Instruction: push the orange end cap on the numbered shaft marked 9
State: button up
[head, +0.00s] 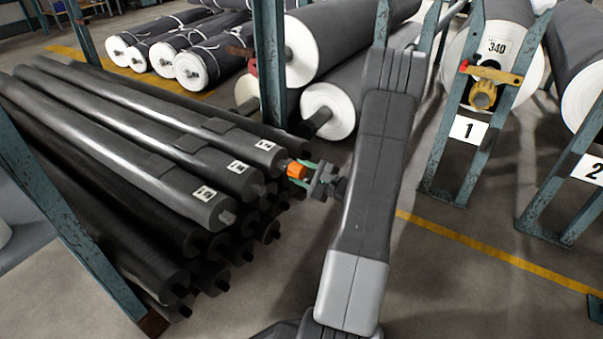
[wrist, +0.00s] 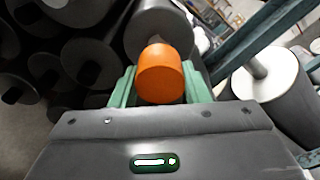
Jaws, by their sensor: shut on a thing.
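The orange end cap (head: 297,170) is held between the green fingers of my gripper (head: 307,173). In the wrist view the cap (wrist: 160,73) sits upright between the fingers (wrist: 160,88). Right behind it is the dark end of a shaft (wrist: 155,30), roughly in line with it. In the head view this looks like the rightmost shaft (head: 225,133) of the top row, which carries a white label (head: 265,145). Its number is too small to read surely. I cannot tell whether the cap touches or covers the shaft's end pin.
Two more labelled shafts (head: 204,193) lie to the left, over a stack of dark shafts (wrist: 87,65). A teal post (head: 268,70) stands behind my gripper. White-ended rolls (head: 330,108) lie beyond, and stands marked 1 (head: 467,129) and 2 (head: 590,169) are at right.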

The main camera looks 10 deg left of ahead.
aim_at(288, 167)
jog(key=shift+a, duration=0.15)
jog(key=shift+b+x, duration=0.5)
jog(key=shift+x, duration=1.55)
jog(key=o, duration=1)
jog(key=shift+s+r, duration=0.1)
jog(key=shift+r, duration=0.1)
jog(key=shift+o, duration=0.2)
jog(key=p+v, duration=0.4)
jog(key=v, duration=0.9)
jog(key=shift+s+d, duration=0.15)
jog(key=shift+d, duration=0.2)
jog(key=b+x, duration=0.4)
jog(key=x, duration=0.9)
jog(key=shift+a, duration=0.35)
jog(key=shift+d, duration=0.25)
